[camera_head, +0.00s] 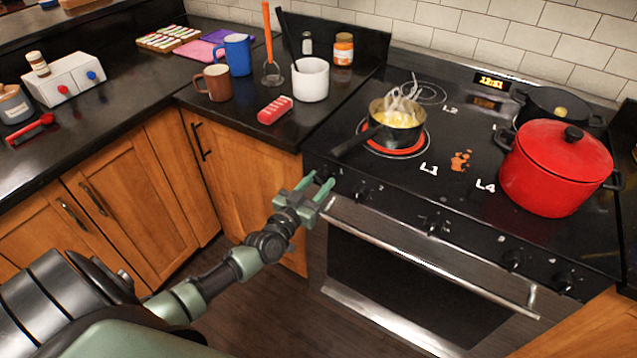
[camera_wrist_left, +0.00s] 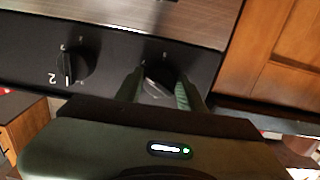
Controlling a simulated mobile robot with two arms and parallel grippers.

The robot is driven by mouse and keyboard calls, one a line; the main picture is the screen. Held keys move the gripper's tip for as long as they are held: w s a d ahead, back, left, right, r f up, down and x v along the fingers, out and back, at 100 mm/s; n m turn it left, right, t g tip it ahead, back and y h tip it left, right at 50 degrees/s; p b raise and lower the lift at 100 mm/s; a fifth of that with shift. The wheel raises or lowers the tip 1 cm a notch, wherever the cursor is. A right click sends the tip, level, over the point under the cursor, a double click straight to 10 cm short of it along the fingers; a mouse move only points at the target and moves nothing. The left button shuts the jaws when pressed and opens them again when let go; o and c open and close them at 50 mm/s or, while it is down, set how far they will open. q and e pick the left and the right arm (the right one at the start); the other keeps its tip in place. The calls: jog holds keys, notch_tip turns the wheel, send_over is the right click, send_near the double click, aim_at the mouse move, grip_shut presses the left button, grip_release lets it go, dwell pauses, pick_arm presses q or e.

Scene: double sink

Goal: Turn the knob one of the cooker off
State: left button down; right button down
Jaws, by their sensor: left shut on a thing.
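The cooker (camera_head: 400,215) has a black front panel with a row of dark knobs. Knob one (camera_wrist_left: 158,88) is at the panel's left end, between the two green fingers of my left gripper (camera_wrist_left: 158,90). The fingers are shut on the knob, which hides part of it. In the head view my left gripper (camera_head: 316,188) reaches the panel's left end. Knob two (camera_wrist_left: 72,65) is beside it, untouched, and also shows in the head view (camera_head: 361,192). The burner marked L1 (camera_head: 372,149) glows red under a steaming pan (camera_head: 398,118). My right gripper is out of view.
The pan's handle (camera_head: 352,143) sticks out over the cooker's left front. A red pot (camera_head: 556,170) stands on the right. The oven handle (camera_head: 430,255) runs below the knobs. A red box (camera_head: 275,110), mugs and a white container (camera_head: 310,80) stand on the left counter.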

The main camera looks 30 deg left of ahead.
pick_arm(q)
jog(key=n+b, duration=0.2)
jog(key=n, duration=0.9)
jog(key=shift+d+n, duration=0.1)
jog(key=shift+n, duration=0.2)
jog(key=n+b, duration=0.1)
jog(key=n, duration=0.5)
jog(key=n+b, duration=0.1)
jog(key=n, duration=0.4)
jog(key=shift+r+n, duration=0.1)
jog(key=shift+n, duration=0.3)
jog(key=c, duration=0.9)
grip_release()
jog(key=shift+s, duration=0.1)
